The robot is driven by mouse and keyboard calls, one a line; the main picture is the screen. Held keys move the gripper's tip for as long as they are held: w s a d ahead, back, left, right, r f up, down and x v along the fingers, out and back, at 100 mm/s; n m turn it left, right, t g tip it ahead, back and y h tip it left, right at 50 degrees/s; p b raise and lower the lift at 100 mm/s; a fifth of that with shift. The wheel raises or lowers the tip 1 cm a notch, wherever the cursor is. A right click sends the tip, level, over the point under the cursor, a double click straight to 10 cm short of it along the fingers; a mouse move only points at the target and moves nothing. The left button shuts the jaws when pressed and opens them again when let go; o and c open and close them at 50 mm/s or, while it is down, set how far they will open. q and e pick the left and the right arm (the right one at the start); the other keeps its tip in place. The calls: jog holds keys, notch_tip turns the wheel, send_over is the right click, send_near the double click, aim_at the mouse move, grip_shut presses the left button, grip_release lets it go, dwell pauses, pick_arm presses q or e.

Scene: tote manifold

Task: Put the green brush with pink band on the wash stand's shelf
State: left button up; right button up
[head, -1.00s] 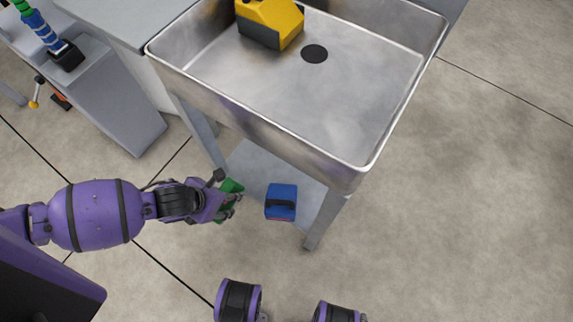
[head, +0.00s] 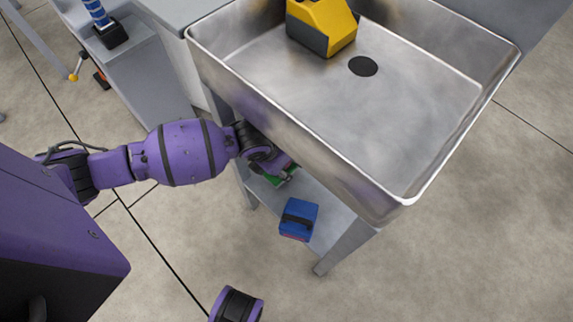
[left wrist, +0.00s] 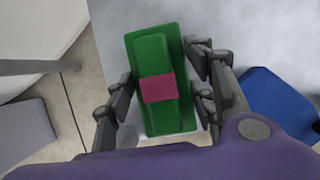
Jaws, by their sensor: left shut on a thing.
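The green brush with a pink band (left wrist: 161,55) is between the fingers of my left gripper (left wrist: 160,105) in the left wrist view, and the gripper is shut on it. In the head view the green brush (head: 283,177) shows only in part, beneath the sink's front edge. My left gripper (head: 279,171) is there too, partly hidden by its own wrist. The wash stand's shelf (head: 331,217) is the grey panel under the sink. The brush appears over the shelf's left part; I cannot tell whether it touches it. My right gripper is not in view.
A blue block-shaped thing with a dark band (head: 298,219) is at the shelf's front edge, right of the brush. The metal sink (head: 420,120) overhangs the shelf and holds a yellow and grey object (head: 322,25). A stand leg (head: 343,247) is at the right.

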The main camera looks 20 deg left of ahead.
pick_arm(q)
jog(key=b+x, duration=0.1)
jog(key=x, duration=0.1)
jog(key=b+x, duration=0.1)
jog(key=shift+s+f, duration=0.25)
jog(key=shift+f, duration=0.25)
jog(key=shift+a+r, duration=0.1)
jog(key=shift+r, duration=0.05)
jog(key=o, duration=1.3)
jog(key=p+v, duration=0.3)
jog(key=v, duration=0.4)
jog(key=shift+r+p, duration=0.25)
jog(key=shift+p, duration=0.05)
